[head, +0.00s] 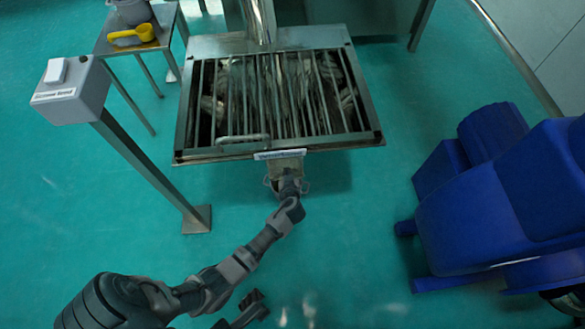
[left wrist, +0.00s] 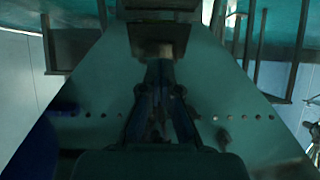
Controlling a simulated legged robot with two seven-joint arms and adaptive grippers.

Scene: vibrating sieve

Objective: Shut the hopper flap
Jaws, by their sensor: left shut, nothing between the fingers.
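The vibrating sieve (head: 196,155) is a metal frame with a barred grate on top. A small light-brown plate (head: 287,163), apparently the hopper flap, shows under the label at its front edge. My left gripper (head: 287,180) is shut and empty, right in front of this plate. In the left wrist view, the fingers (left wrist: 159,66) point at a dim plate (left wrist: 160,32) above them. I cannot tell whether they touch it, or how far the flap stands open. A dark jointed part of mine shows at the bottom of the head view; I cannot tell if it is my right gripper.
A grey box on a post (head: 75,92) stands to the left of the sieve. Behind it is a small table (head: 108,49) with a yellow scoop (head: 142,33) and a grey container (head: 133,11). A large blue object (head: 490,215) stands at the right. Green floor between is clear.

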